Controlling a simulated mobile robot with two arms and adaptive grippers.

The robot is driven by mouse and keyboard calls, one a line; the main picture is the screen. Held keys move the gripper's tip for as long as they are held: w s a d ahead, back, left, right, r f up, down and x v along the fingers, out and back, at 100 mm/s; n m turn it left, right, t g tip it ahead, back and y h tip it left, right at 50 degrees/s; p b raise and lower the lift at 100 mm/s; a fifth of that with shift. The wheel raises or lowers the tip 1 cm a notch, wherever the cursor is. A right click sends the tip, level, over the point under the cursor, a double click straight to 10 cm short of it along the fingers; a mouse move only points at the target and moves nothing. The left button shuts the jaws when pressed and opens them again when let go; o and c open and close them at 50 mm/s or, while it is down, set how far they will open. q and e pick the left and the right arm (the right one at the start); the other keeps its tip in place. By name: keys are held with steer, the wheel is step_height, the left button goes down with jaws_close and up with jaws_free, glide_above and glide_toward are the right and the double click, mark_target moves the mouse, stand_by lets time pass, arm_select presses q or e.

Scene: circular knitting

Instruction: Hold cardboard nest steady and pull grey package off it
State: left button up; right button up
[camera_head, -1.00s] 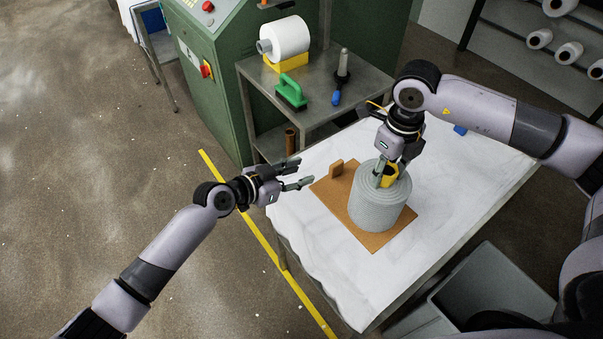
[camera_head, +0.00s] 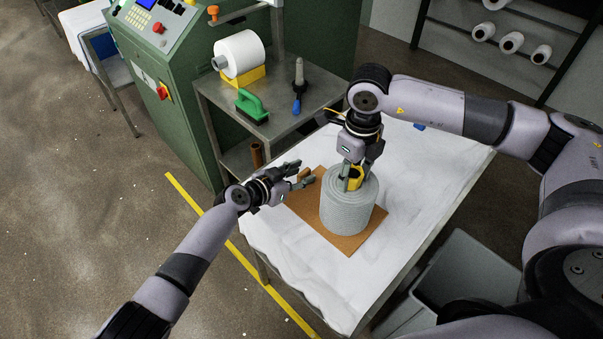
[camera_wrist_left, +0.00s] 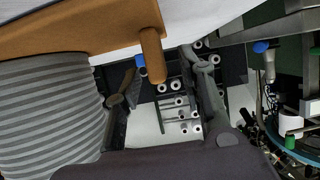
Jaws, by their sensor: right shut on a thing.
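The grey package (camera_head: 347,210), a ribbed cylinder with a yellow core (camera_head: 355,177), stands upright on the brown cardboard nest (camera_head: 366,236) on the table. My right gripper (camera_head: 351,182) reaches down onto its top and is shut on it; the fingertips are partly hidden. The nest has an upright tab (camera_head: 304,173) at its left side. My left gripper (camera_head: 306,175) is open, its fingers on either side of the tab. In the left wrist view, the tab (camera_wrist_left: 152,55) shows between the spread fingers (camera_wrist_left: 162,68), with the package (camera_wrist_left: 45,115) at left.
The white-topped table (camera_head: 300,270) has free room to the right and in front. A grey bin (camera_head: 460,270) stands beside it.

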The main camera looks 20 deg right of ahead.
arm_select(q)
steer(key=shift+w+d+f, duration=0.1)
steer(key=shift+d+f, duration=0.05)
steer(key=shift+d, duration=0.15)
steer(key=shift+c, duration=0.3)
jaws_close()
stand_by(0.7)
steer(key=shift+c, duration=1)
jaws_free()
jaws_close()
stand_by(0.3)
